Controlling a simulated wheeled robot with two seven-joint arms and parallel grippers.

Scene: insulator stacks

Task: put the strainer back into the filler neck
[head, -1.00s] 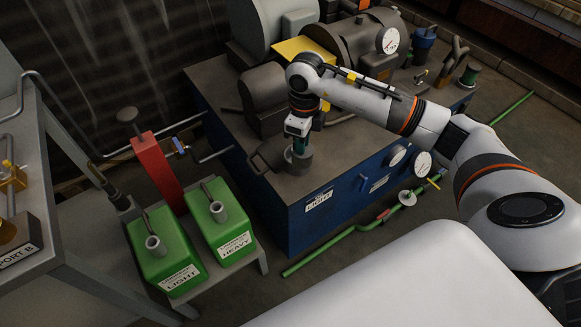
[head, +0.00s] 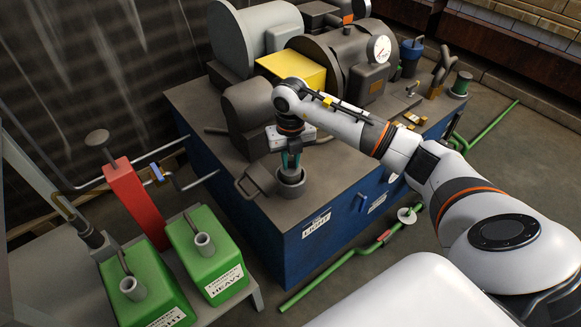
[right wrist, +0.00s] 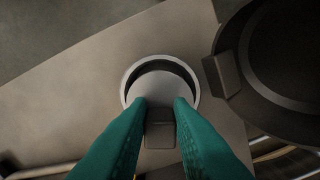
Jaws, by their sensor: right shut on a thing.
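The filler neck (head: 291,191) is a short grey cylinder on the near top corner of the blue tank. In the right wrist view it is a pale ring (right wrist: 128,88) with a dark inside. My right gripper (head: 291,168) points down over the neck, its green fingers close to the mouth. It is shut on a small grey tab of the strainer (right wrist: 160,84). The strainer shows as a pale round top within the ring's outline. Whether it sits in the neck or just above it I cannot tell. My left gripper is not in view.
A dark round lid (right wrist: 285,60) stands open beside the neck; it also shows in the head view (head: 259,180). Grey machinery and a yellow box (head: 290,70) stand behind on the tank (head: 300,240). Green cans (head: 208,260) stand at left. A green pipe (head: 335,268) runs along the floor.

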